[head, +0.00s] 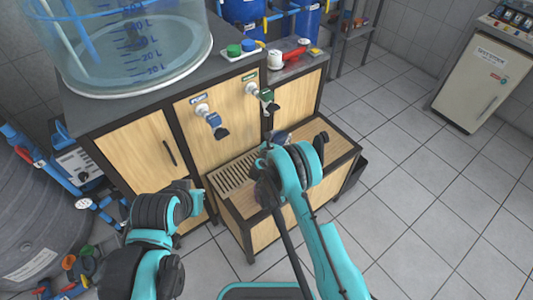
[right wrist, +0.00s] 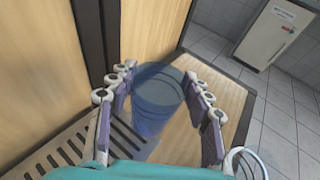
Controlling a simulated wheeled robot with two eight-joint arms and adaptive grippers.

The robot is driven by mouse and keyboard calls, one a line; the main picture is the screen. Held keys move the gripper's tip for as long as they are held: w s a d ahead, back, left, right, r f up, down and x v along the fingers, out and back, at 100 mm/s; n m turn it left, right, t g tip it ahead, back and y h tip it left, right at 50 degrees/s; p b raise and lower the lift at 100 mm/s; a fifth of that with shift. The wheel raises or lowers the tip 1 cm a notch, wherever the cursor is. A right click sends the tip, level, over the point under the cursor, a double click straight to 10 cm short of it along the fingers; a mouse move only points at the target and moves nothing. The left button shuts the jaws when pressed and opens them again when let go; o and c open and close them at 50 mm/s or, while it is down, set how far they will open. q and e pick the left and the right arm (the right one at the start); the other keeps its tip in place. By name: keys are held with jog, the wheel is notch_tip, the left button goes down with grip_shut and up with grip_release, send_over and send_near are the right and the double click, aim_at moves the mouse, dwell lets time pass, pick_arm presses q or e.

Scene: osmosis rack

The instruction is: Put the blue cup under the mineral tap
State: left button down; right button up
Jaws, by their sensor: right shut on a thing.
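The blue cup (right wrist: 160,95) is translucent and sits between the two fingers of my right gripper (right wrist: 158,112) in the right wrist view. The gripper is shut on it, above the wooden ledge with the slatted grate. In the head view my right gripper is mostly hidden behind its own arm, just below the taps. The tap with the green handle (head: 266,98) has a green label, too small to read. The tap with the blue handle (head: 213,119) is left of it, under a blue label. My left arm is at lower left; its gripper is too hidden to judge.
The slatted grate (head: 236,177) lies on the ledge below the taps. A large clear tank (head: 130,45) stands on the counter, with green and blue caps (head: 240,49) beside it. Open tiled floor (head: 420,180) lies to the right, with a white cabinet (head: 480,85) beyond.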

jog(key=a+f+b, duration=0.1)
jog(key=a+f, duration=0.1)
jog(key=a+f+b, duration=0.1)
jog(key=a+f, duration=0.1)
jog(key=f, duration=0.1)
jog(key=a+f+b, duration=0.1)
jog(key=a+f, duration=0.1)
jog(key=f, duration=0.1)
jog(key=shift+s+b, duration=0.25)
jog(key=shift+b, duration=0.15)
jog(key=shift+r, duration=0.2)
jog(key=shift+f, duration=0.15)
jog(key=o, duration=0.8)
